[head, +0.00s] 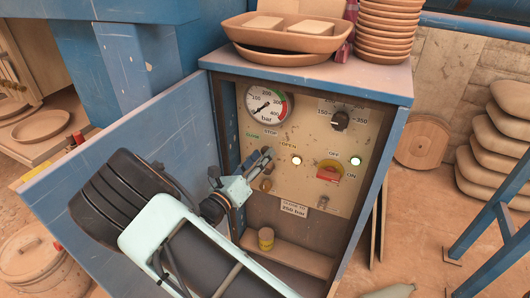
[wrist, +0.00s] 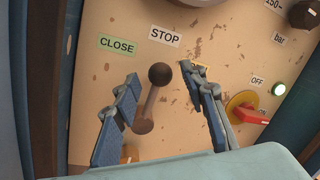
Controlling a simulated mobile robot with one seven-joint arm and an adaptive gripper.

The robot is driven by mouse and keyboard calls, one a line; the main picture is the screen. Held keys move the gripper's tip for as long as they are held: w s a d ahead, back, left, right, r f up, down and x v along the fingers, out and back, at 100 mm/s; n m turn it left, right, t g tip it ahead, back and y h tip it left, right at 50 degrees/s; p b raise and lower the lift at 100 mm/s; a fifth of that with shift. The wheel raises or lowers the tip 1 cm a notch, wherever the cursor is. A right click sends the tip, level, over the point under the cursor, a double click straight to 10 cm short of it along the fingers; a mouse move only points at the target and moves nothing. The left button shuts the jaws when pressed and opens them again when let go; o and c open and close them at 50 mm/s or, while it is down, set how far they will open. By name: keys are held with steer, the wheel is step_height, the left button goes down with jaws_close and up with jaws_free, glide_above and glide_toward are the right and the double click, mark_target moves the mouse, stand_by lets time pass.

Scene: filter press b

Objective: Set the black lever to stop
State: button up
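The black lever (wrist: 153,97) has a dark ball knob on a brownish shaft. In the wrist view its knob lies just below the STOP label (wrist: 164,36), to the right of the CLOSE label (wrist: 117,44). The shaft runs up and slightly right from its pivot. My gripper (wrist: 161,76) is open, one finger on each side of the lever, with gaps on both sides. In the head view my gripper (head: 262,160) is in front of the panel (head: 310,120) and largely hides the lever. The OPEN label (head: 289,146) shows there; in the wrist view the right finger mostly covers it.
A red rotary switch (head: 329,174) and a lit lamp (head: 296,160) are to the right of my gripper. A pressure gauge (head: 267,104) and black knob (head: 340,120) are above. The open blue door (head: 120,140) stands left. Stacked bowls (head: 388,25) are on the cabinet.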

steer(key=r+v, duration=0.1)
steer(key=v, duration=0.8)
steer(key=shift+f, duration=0.45)
steer(key=shift+s, duration=0.15)
